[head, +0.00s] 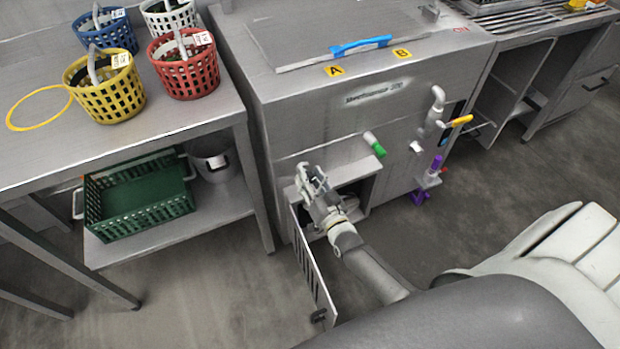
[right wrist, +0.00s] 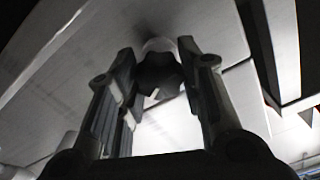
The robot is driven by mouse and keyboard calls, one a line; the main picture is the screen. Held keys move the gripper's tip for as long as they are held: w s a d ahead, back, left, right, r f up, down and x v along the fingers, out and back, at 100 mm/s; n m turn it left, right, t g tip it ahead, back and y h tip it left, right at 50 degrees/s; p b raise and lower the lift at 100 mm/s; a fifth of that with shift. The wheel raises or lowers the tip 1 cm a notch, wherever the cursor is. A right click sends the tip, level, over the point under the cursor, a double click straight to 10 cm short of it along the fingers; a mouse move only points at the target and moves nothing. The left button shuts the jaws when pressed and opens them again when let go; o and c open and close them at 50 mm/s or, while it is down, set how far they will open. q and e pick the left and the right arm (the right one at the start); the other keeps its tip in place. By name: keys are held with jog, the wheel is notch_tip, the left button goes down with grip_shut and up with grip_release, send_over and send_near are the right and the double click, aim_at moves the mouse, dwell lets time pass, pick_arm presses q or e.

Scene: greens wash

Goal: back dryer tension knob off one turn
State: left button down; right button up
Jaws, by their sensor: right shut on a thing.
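My right gripper (head: 309,176) reaches to the open front compartment (head: 355,190) low on the steel machine (head: 300,105). In the right wrist view its fingers (right wrist: 165,72) are shut on a small dark knob (right wrist: 158,70) with a paler round part (right wrist: 160,44) behind it. In the head view the gripper hides the knob. The knob's turn angle cannot be read. The compartment's slotted door (head: 312,262) hangs open at the left of my arm. My left gripper is not in view.
A green-handled lever (head: 374,144), a yellow-handled valve (head: 460,121) and a purple-handled fitting (head: 436,165) stick out from the machine front. A table at left holds several coloured baskets (head: 185,68), with a green crate (head: 140,205) on its lower shelf. Floor in front is clear.

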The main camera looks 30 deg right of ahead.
jog(key=shift+f, duration=0.1)
jog(key=o, duration=1)
jog(key=shift+o, duration=0.2)
jog(key=s, duration=1.2)
jog(key=shift+a, duration=0.35)
